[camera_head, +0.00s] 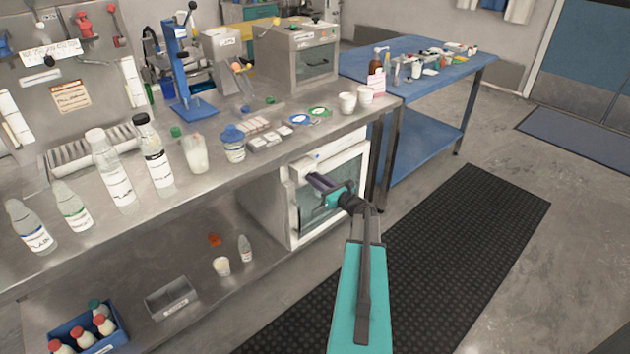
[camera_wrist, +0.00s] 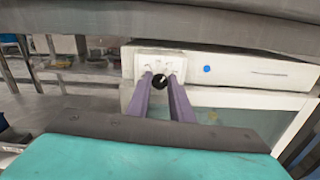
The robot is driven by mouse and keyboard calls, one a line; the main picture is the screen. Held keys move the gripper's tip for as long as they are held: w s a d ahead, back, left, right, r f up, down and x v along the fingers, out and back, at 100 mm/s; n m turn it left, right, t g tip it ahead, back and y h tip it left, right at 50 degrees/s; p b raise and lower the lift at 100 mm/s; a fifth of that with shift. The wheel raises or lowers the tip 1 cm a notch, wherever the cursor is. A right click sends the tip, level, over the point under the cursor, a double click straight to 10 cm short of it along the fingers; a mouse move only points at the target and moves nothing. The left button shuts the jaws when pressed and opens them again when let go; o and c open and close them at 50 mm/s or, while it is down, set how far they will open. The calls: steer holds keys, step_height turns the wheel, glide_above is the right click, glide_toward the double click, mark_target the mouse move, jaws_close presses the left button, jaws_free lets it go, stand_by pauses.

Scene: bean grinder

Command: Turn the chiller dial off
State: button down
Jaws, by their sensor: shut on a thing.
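The chiller (camera_head: 295,222) is a white cabinet with a glass door under the steel bench, also seen in the wrist view (camera_wrist: 245,70). Its dial (camera_wrist: 160,80) is a small black knob with a light pointer mark on a white plate (camera_wrist: 148,63). My gripper (camera_wrist: 162,78) reaches straight at the plate, its two purple fingers shut on the dial, one on each side. In the head view my gripper (camera_head: 312,180) is at the chiller's upper front, and the dial is hidden there. The exact angle of the pointer is too small to tell.
The steel bench top (camera_head: 270,160) overhangs the chiller just above my gripper. Bottles, tubs and jars stand on the bench. A blue table (camera_head: 425,55) stands behind at the right. A black floor mat (camera_head: 440,240) lies clear in front of the bench.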

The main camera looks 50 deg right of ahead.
steer(key=shift+a+f+n+b, duration=0.1)
steer(key=shift+f+n+b, duration=0.1)
steer(key=shift+n+b, duration=11.8)
steer(key=shift+b, duration=4.4)
steer(key=c, duration=1.6)
jaws_free()
steer(key=shift+o, duration=0.2)
